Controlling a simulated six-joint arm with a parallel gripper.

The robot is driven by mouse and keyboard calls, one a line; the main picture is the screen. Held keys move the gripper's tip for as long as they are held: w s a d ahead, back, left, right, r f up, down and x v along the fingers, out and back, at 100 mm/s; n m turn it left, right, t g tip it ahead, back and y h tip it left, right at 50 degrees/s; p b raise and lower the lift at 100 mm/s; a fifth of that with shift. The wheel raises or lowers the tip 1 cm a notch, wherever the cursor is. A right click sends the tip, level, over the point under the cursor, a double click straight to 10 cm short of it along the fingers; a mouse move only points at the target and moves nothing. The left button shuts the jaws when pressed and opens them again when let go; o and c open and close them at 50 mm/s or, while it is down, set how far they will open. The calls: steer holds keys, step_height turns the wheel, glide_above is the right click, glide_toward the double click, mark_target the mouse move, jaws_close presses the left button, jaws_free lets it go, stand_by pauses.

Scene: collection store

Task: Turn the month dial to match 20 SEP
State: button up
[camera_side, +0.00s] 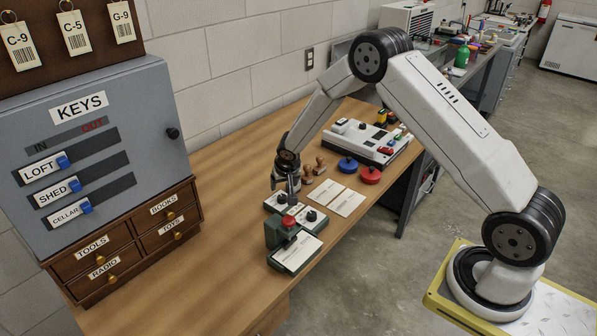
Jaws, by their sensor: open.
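A dark green device (273,234) stands on the wooden bench. It has a light panel on its far side, a red knob (289,221) on its near part and a white card (298,251) in front. A small dark dial (311,216) stands on the panel's right. Another dark dial seems to lie at the panel's left, near my fingers. I cannot tell which dial is the month dial, and the dial lettering is too small to read. My gripper (288,191) is open and points down just above the panel's left side. Whether its fingers touch a dial cannot be told.
White cards (347,203) lie right of the device. A grey key cabinet (100,128) and wooden drawers (128,240) fill the left. The bench front is clear.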

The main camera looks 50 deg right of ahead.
mark_target(282, 196)
steer(key=shift+d, duration=0.1)
steer(key=n, duration=0.2)
steer(key=w+d+n+g, duration=0.1)
steer(key=n, duration=0.1)
steer(key=d+n+g, duration=0.1)
steer(key=n, duration=0.1)
steer(key=shift+w+d, duration=0.15)
steer(key=shift+w, duration=0.2)
steer(key=n, duration=0.2)
steer(key=n+g+y, duration=0.1)
steer(key=shift+w+n, duration=0.3)
steer(key=shift+n, duration=0.1)
steer(key=n, duration=0.1)
steer(key=n+y, duration=0.1)
steer(key=n, duration=0.1)
steer(key=shift+w+a+r+n+g, duration=0.3)
steer(key=shift+w+n+g, duration=0.05)
steer(key=shift+n+g, duration=0.05)
steer(key=shift+f, duration=3.9)
